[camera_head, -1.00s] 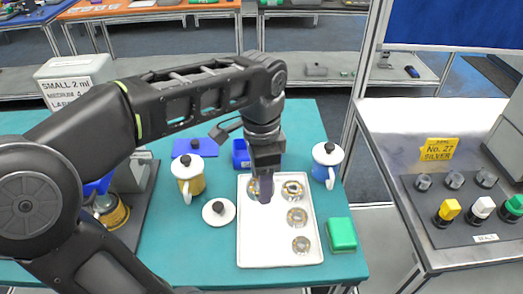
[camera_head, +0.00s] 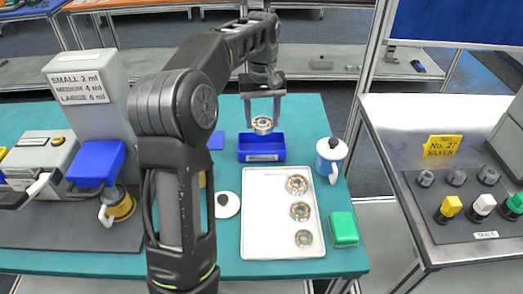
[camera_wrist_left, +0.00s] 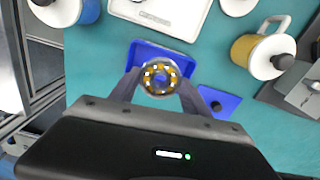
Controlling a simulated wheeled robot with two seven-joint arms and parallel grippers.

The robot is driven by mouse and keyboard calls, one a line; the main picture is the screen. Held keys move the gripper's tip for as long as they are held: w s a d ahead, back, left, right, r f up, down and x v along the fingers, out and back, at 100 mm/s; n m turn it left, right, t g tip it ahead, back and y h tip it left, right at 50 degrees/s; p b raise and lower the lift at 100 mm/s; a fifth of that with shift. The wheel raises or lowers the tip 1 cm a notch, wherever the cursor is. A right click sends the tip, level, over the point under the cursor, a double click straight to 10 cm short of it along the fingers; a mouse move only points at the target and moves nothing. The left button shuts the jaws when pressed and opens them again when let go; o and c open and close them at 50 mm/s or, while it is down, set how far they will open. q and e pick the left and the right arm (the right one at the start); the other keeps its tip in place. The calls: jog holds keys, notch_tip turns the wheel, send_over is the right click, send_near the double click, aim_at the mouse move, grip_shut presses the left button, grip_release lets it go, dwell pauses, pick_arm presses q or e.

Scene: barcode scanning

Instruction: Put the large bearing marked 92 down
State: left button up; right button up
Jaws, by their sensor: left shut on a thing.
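My left gripper (camera_head: 263,123) is shut on a bearing (camera_head: 262,125), a metal ring with brass-coloured balls or cage. It holds the bearing above the blue bin (camera_head: 262,155) at the back of the teal table. In the left wrist view the bearing (camera_wrist_left: 160,79) sits between the two fingertips, with the blue bin (camera_wrist_left: 148,50) below and around it. Any marking on the bearing is too small to read. Three more bearings stand in a column on the white tray (camera_head: 260,225): the top one (camera_head: 296,185), the middle one (camera_head: 300,211) and the lowest one (camera_head: 304,238). My right gripper is not in view.
A blue-and-white mug (camera_head: 329,160) stands right of the bin. A green block (camera_head: 343,229) lies right of the tray. A blue flat piece (camera_head: 216,140) lies left of the bin. My left arm hides part of the table.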

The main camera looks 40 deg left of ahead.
pick_arm(q)
jog(key=shift+w+a+f+n, duration=0.1)
jog(key=shift+w+a+n, duration=0.3)
jog(key=shift+a+n, duration=0.2)
jog(key=shift+d, duration=0.1)
jog(key=shift+f, duration=0.4)
send_near(261, 143)
jog(key=shift+s+d+f, duration=1.2)
jog(key=shift+s+f, duration=0.15)
jog(key=shift+s, duration=0.05)
notch_tip(261, 143, down, 4)
jog(key=shift+r+p, duration=0.15)
jog(key=shift+p, duration=0.15)
